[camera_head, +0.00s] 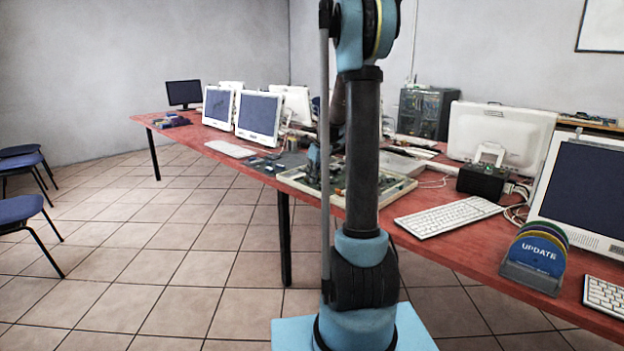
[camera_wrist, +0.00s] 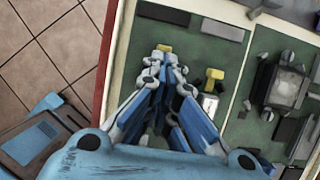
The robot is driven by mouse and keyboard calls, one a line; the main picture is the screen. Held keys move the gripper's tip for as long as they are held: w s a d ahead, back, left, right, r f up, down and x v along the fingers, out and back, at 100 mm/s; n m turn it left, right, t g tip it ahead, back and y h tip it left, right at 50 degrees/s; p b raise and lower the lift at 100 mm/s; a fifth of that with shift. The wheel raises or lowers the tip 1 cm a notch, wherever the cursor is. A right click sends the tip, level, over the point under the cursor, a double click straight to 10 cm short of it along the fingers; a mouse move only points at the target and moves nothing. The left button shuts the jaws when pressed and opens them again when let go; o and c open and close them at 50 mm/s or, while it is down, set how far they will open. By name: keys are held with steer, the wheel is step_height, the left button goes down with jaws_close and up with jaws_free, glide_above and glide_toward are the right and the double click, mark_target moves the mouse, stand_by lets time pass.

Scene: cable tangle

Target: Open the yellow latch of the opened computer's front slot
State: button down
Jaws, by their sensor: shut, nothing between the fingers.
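The opened computer is a shallow cream-rimmed case (camera_head: 290,181) with a green board, lying on the red table behind my arm; its board (camera_wrist: 205,50) fills much of the wrist view. My gripper (camera_wrist: 165,57) is shut and empty over the board, near the case's left wall. A small yellow piece (camera_wrist: 165,47) shows right at the fingertips; I cannot tell if they touch it. A second yellow piece (camera_wrist: 214,75) sits to the right, above a silver cylinder (camera_wrist: 208,103). Which one is the front slot's latch is unclear. In the head view my arm hides part of the case.
Dark blocks and grey parts, including a large dark component (camera_wrist: 282,84), stand on the board to the right. A keyboard (camera_head: 448,216), a black box (camera_head: 482,181) and monitors (camera_head: 500,132) are on the red table (camera_head: 440,245). The tiled floor at left is mostly clear.

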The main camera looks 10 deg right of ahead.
steer(key=v, duration=0.9)
steer(key=shift+r, duration=0.4)
steer(key=shift+s+d, duration=0.1)
steer(key=s+a+f+n+h, duration=0.1)
steer(key=s+n, duration=0.7)
steer(key=s, duration=0.4)
steer(key=s+a+f+n, duration=0.1)
steer(key=s+a+n, duration=0.1)
steer(key=s+n, duration=0.8)
steer(key=s+f+n, duration=0.3)
steer(key=s, duration=0.4)
steer(key=s+d+f+n+g+h, duration=0.1)
steer(key=s+f+n, duration=0.3)
steer(key=s, duration=0.3)
steer(key=s+f+n, duration=0.4)
steer(key=s, duration=0.3)
steer(key=shift+d+f+h, duration=0.15)
steer(key=shift+h, duration=0.15)
